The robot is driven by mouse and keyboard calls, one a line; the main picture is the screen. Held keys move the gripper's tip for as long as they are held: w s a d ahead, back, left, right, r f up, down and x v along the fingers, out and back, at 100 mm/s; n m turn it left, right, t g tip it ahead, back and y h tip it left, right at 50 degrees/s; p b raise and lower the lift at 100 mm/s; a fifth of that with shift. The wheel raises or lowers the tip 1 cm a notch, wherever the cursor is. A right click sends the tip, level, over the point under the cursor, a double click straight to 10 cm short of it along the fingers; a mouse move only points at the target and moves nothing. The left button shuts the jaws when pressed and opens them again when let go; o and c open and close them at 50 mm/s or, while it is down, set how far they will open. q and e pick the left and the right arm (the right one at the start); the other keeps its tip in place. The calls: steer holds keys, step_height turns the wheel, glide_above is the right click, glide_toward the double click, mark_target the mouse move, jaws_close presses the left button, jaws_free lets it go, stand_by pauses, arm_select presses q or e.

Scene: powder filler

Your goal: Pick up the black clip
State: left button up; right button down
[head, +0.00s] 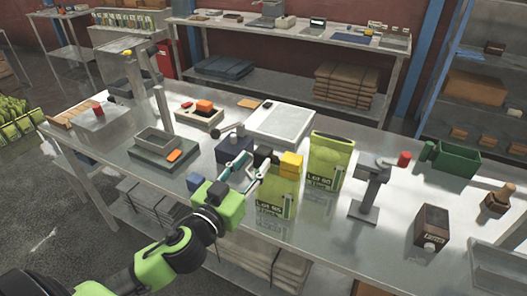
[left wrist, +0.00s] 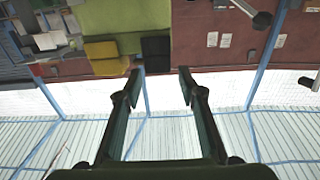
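A black clip (head: 263,152) sits at the top left corner of a green bag (head: 280,187) marked "Lot", beside a yellow clip (head: 291,164). In the left wrist view the black clip (left wrist: 156,52) shows just beyond the gap between my fingertips, closer to the left one, with the yellow clip (left wrist: 102,54) to its left. My left gripper (head: 254,166) is open and empty, close to the black clip. I cannot tell from these views whether it touches the clip. My right gripper is in neither view.
A second green bag (head: 330,160) stands behind to the right. A dark blue box (head: 230,153) with a ball-ended lever is left of the clip. A grey stand (head: 371,190) and a brown container (head: 430,228) are to the right. Bare metal tabletop (head: 330,228) lies between.

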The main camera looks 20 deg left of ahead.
mark_target(260, 157)
arm_select(q)
steer(key=shift+w, duration=0.5)
steer(key=shift+w+r+p, duration=0.1)
steer(key=shift+w+p, duration=0.2)
steer(key=shift+p, duration=0.05)
steer(key=w, duration=0.1)
steer(key=w+p, duration=0.2)
steer(key=w, duration=0.1)
steer(key=shift+d, duration=0.25)
steer(key=shift+w+f, duration=0.2)
steer(key=shift+w, duration=0.1)
steer(key=shift+s, duration=0.1)
steer(key=shift+c, duration=0.3)
steer(key=c, duration=0.8)
